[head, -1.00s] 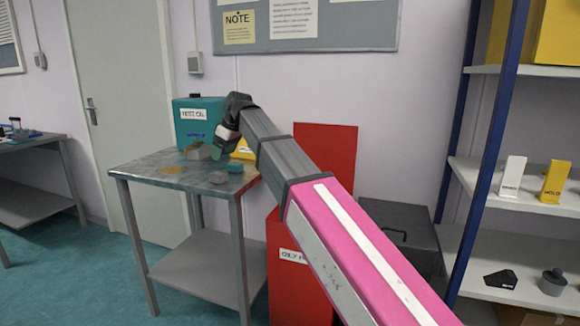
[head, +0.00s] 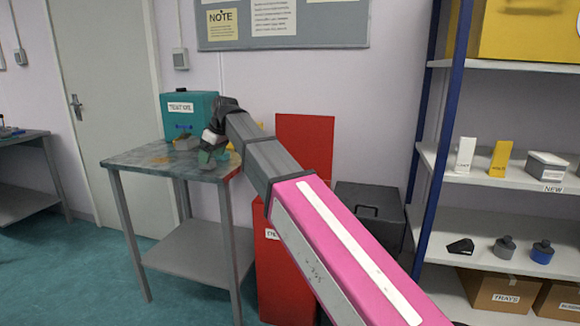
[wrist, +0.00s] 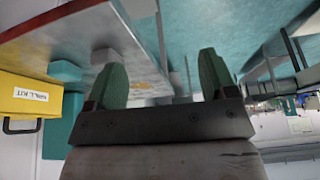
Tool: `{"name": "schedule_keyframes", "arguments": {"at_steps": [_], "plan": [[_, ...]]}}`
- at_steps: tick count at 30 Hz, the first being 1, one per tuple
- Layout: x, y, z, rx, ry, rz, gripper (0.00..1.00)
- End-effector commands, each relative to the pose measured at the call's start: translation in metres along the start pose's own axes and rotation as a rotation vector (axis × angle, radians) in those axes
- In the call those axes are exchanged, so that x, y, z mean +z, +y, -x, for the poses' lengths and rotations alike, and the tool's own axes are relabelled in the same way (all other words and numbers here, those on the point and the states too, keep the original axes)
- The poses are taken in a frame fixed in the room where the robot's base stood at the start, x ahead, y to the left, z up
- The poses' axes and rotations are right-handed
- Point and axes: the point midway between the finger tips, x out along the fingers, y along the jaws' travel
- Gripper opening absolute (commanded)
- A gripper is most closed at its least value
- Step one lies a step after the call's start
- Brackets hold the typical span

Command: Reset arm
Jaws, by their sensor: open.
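My arm stretches across the middle of the head view, with its pink and grey links leading to my gripper (head: 210,158) at the right edge of the grey metal table (head: 130,158). In the wrist view my gripper (wrist: 165,82) has its two green fingers spread apart, with nothing between them.
A teal labelled box (head: 190,112) stands at the table's back. A blue-framed shelf (head: 440,130) holds boxes and weights at the right. Teal floor (head: 95,280) is open at left.

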Motion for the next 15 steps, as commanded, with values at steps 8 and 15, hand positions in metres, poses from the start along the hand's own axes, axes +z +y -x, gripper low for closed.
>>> {"name": "schedule_keyframes", "arguments": {"at_steps": [8,15], "plan": [[0.052,0.024,-0.032,0.021,-0.032,-0.108,0.78],[0.132,0.053,-0.073,0.052,-0.077,-0.267,0.78]]}}
